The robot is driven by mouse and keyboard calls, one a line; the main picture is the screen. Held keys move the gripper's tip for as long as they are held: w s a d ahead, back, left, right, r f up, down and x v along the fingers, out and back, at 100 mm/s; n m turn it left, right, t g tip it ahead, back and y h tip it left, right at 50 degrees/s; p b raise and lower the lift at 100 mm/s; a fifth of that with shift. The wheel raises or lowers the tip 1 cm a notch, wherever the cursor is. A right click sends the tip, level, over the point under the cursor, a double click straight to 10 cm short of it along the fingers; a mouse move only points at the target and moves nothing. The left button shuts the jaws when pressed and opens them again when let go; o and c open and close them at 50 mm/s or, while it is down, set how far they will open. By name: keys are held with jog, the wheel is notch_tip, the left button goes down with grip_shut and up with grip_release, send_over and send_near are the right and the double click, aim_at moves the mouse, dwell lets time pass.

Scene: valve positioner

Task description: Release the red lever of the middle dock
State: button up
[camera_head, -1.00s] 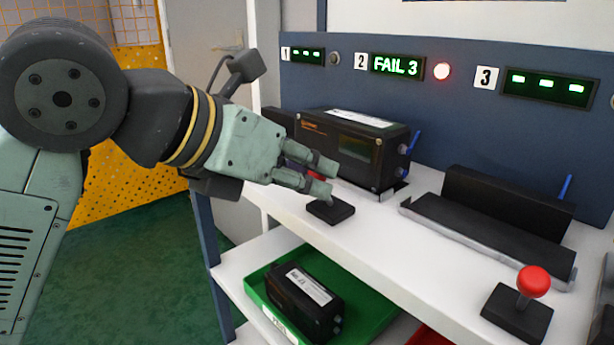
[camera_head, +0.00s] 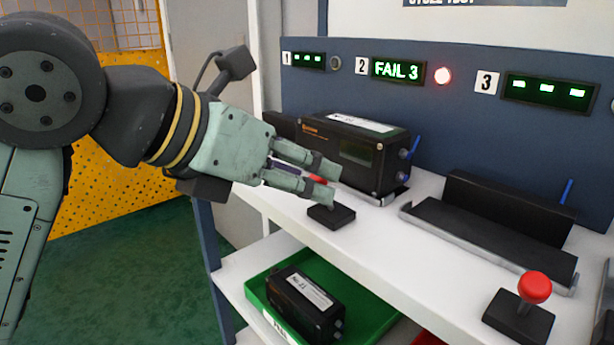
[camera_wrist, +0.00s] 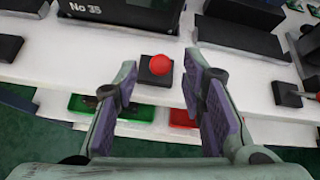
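The middle dock holds a black boxy unit (camera_head: 350,153), marked No 35 in the wrist view (camera_wrist: 120,14). A red ball-topped lever (camera_head: 318,179) on a black base (camera_head: 331,216) stands in front of it. In the wrist view the red ball (camera_wrist: 160,65) shows beyond and between my finger pads. My gripper (camera_head: 328,182) is open, with one finger on each side of the lever. The fingers partly hide the lever in the head view. I see no finger closed on the ball.
Display 2 (camera_head: 397,69) reads FAIL 3, with a lit red lamp (camera_head: 443,76) beside it. The right dock (camera_head: 490,225) is empty, with its red lever (camera_head: 534,287) in front. A green tray (camera_head: 372,313) with another black unit (camera_head: 304,300) is on the lower shelf.

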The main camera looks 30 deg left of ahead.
jog(key=v, duration=1)
jog(key=shift+s, duration=0.25)
jog(key=shift+a+r, duration=0.1)
jog(key=shift+r, duration=0.05)
